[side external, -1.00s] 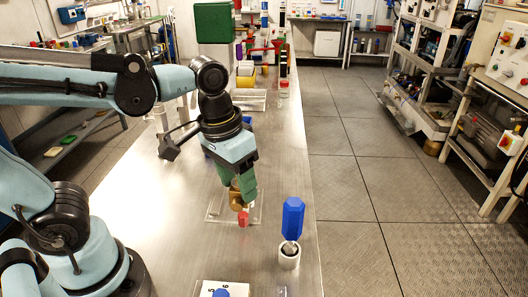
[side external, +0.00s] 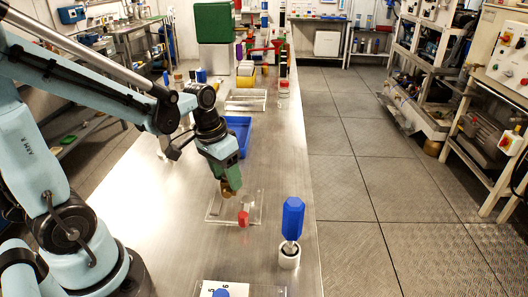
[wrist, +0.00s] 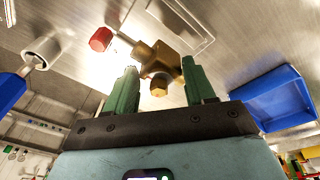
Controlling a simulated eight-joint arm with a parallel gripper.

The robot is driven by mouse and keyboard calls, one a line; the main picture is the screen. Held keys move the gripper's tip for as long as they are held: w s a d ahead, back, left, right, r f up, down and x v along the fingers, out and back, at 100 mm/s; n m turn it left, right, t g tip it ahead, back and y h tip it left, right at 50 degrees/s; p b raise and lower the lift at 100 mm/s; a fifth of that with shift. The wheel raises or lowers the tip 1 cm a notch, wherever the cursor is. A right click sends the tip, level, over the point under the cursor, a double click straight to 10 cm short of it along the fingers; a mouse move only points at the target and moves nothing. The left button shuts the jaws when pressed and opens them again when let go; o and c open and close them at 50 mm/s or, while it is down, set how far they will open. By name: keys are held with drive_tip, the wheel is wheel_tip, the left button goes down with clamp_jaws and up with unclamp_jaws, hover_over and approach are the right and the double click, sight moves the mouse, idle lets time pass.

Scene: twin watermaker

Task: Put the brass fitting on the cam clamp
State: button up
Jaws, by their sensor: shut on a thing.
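The brass fitting (side external: 228,188) is between the green fingers of my gripper (side external: 230,184), low over a clear plate (side external: 212,217) on the bench. In the wrist view the brass fitting (wrist: 158,62) is a blocky body with a hex end, between the two fingertips (wrist: 161,82). A red-capped piece (side external: 243,218) is at the clear plate's near side. In the wrist view its red cap (wrist: 101,38) is on a thin metal rod that runs towards the fitting; I cannot tell whether they touch. I cannot tell for sure which thing is the cam clamp.
A blue bin (side external: 246,136) lies behind my gripper. A clear tray (side external: 246,106) and several coloured items are farther back.

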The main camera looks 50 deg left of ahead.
sight(225, 179)
drive_tip(key=shift+f, duration=1.8)
drive_tip(key=shift+f, duration=0.1)
drive_tip(key=o, duration=1.4)
wheel_tip(225, 179, up, 12)
drive_tip(key=s, duration=0.2)
drive_tip(key=shift+s+d+f+m+t+y, duration=0.15)
drive_tip(key=shift+d+f+t, duration=0.1)
drive_tip(key=shift+d+t, duration=0.55)
drive_tip(key=shift+w+d+f+m+t+y, duration=0.1)
drive_tip(key=shift+d+f+t, duration=0.1)
drive_tip(key=shift+d+t, duration=0.65)
drive_tip(key=shift+s+d+f+m+t+y, duration=0.15)
drive_tip(key=shift+d+f+t, duration=0.1)
drive_tip(key=shift+d+t, duration=0.55)
drive_tip(key=shift+w+a, duration=0.1)
drive_tip(key=shift+a, duration=0.05)
